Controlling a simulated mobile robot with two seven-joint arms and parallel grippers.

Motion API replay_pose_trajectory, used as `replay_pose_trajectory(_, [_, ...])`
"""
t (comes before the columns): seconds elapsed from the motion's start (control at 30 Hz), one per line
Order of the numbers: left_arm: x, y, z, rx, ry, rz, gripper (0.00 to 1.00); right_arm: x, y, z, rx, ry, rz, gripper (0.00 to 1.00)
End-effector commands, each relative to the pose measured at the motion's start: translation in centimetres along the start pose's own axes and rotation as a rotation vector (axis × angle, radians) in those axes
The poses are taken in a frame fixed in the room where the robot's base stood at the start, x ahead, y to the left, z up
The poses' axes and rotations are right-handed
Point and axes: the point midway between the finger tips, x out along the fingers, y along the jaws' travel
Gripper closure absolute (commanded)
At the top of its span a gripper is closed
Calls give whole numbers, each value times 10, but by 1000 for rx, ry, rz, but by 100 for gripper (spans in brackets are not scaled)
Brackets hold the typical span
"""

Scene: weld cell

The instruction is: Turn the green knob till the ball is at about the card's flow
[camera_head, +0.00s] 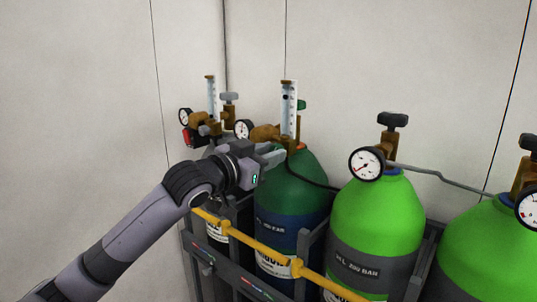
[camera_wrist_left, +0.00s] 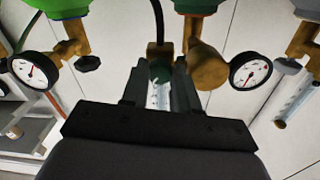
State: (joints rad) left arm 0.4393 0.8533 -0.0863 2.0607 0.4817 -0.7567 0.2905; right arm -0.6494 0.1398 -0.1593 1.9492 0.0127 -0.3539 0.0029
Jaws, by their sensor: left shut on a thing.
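My left gripper (camera_head: 280,156) is at the regulator of the dark green cylinder, just below the clear flow tube (camera_head: 289,103). In the left wrist view its fingers (camera_wrist_left: 160,84) close around a dark green knob (camera_wrist_left: 160,72), partly hidden between them. The pale scaled tube (camera_wrist_left: 157,97) shows between the fingers. A dark spot (camera_head: 286,97), likely the ball, shows in the upper part of the tube; its exact reading is too small to tell. I cannot make out a flow card. My right gripper is out of view.
Bright green cylinders (camera_head: 376,215) with gauges (camera_head: 366,163) stand to the right in a dark rack. A yellow bar (camera_head: 237,235) crosses its front. Another flow tube (camera_head: 212,100) and gauge stand close on the left.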

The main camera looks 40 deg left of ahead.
Motion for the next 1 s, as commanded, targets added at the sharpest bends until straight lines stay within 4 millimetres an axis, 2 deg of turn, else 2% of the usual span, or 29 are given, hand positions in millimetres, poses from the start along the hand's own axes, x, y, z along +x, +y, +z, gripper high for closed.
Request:
replay_pose_trajectory(0.13, [0, 0, 0, 81, -3, -1, 100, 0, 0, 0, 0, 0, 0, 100])
replay_pose_trajectory(0.37, [0, 0, 0, 82, -2, 0, 100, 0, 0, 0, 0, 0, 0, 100])
replay_pose_trajectory(0.4, [0, 0, 0, 82, -2, 0, 68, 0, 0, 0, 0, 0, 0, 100])
replay_pose_trajectory(0.47, [0, 0, 0, 81, -2, 0, 48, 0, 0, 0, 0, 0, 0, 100])
replay_pose_trajectory(0.5, [0, 0, 0, 81, -2, 0, 45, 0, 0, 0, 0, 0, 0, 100])
replay_pose_trajectory(0.8, [-1, 0, 0, 80, -3, 0, 45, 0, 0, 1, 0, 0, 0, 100])
replay_pose_trajectory(1.0, [-20, 0, 3, 82, -4, 1, 45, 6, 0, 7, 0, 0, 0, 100])
